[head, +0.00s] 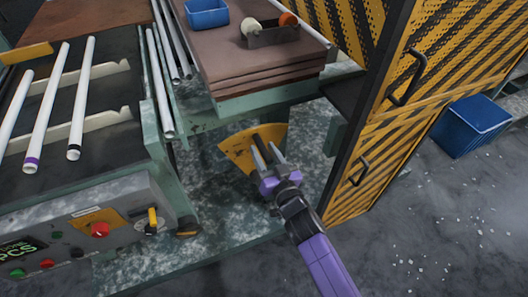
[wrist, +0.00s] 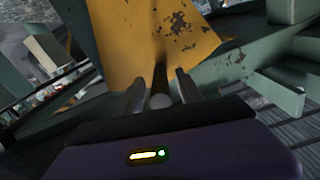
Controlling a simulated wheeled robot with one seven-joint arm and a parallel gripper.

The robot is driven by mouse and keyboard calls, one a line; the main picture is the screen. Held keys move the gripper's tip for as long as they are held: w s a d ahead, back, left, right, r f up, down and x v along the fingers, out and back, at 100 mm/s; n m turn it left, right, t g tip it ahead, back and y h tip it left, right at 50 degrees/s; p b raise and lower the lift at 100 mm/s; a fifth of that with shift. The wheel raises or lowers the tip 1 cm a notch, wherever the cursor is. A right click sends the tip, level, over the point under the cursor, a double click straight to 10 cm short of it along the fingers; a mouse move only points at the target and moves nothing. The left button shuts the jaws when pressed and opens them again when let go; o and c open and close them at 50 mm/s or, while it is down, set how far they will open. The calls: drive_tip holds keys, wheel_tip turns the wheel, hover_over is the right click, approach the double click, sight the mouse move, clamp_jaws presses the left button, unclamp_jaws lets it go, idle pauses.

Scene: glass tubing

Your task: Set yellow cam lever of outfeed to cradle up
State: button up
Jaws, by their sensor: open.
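A yellow fan-shaped plate (head: 240,150) stands low under the brown-topped table. In the wrist view the worn yellow plate (wrist: 190,38) fills the upper middle. A dark bar with a pale round end (wrist: 160,101) shows in front of it, between my fingers; it may be the cam lever, but I cannot tell its setting. My gripper (head: 264,150) is open in front of the plate, its two fingers apart (wrist: 160,86) on either side of the bar. I cannot tell whether either finger touches it. A small yellow-handled switch (head: 152,218) is on the control panel.
White tubes (head: 45,120) lie on the rack at left, above the control panel (head: 110,235). The brown-topped table (head: 235,60) overhangs behind my gripper. A yellow-black striped cabinet (head: 385,130) stands close on the right. A blue bin (head: 472,125) is on the floor beyond it.

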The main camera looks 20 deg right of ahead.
drive_tip(key=shift+w, duration=0.2)
drive_tip(key=shift+c, duration=0.2)
clamp_jaws()
idle(1.2)
